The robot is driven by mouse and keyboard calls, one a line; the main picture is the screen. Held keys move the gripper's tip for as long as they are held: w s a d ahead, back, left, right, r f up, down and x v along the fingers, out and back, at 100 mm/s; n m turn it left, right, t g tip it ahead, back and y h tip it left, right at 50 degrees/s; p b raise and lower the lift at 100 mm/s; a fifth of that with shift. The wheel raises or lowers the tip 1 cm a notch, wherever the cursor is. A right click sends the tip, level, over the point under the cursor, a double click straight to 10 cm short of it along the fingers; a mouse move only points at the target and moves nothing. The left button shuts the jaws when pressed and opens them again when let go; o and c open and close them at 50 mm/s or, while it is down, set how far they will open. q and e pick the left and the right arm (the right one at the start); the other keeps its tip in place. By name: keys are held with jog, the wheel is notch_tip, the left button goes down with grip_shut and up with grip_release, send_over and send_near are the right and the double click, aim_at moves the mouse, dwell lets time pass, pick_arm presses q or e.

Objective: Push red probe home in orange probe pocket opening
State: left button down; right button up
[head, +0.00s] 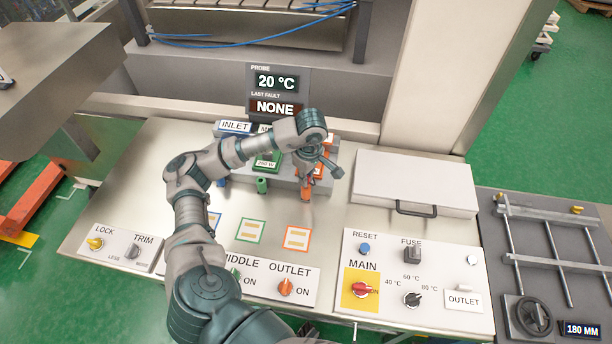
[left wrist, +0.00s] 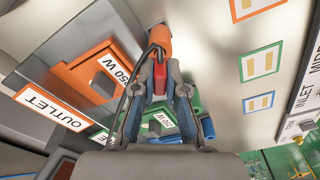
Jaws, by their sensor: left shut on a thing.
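My left gripper (head: 308,176) is shut on the red probe (left wrist: 162,69), which shows between its two fingers in the left wrist view. The gripper (left wrist: 160,70) points down at the orange probe pocket (left wrist: 160,38), a short round tube just beyond the fingertips. The pocket also shows in the head view (head: 306,190), below the gripper. The probe's far end is close to the pocket's mouth; I cannot tell how far it is inside. A dark cable loops beside the fingers. My right gripper is not in view.
The orange OUTLET block (left wrist: 78,78) stands beside the gripper, with a green block (left wrist: 188,122) beyond it. A green tube (head: 262,186) stands left of the orange pocket. A closed, handled cover (head: 415,180) lies right.

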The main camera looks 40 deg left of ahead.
pick_arm(q)
jog(key=shift+f+b, duration=0.9)
jog(key=shift+f, duration=0.3)
jog(key=c, duration=1.1)
grip_release()
jog(key=shift+c, duration=0.2)
jog(key=shift+r, duration=0.1)
jog(key=r, duration=0.8)
jog(key=d+r, duration=0.1)
jog(key=r, duration=0.2)
jog(key=shift+r, duration=0.4)
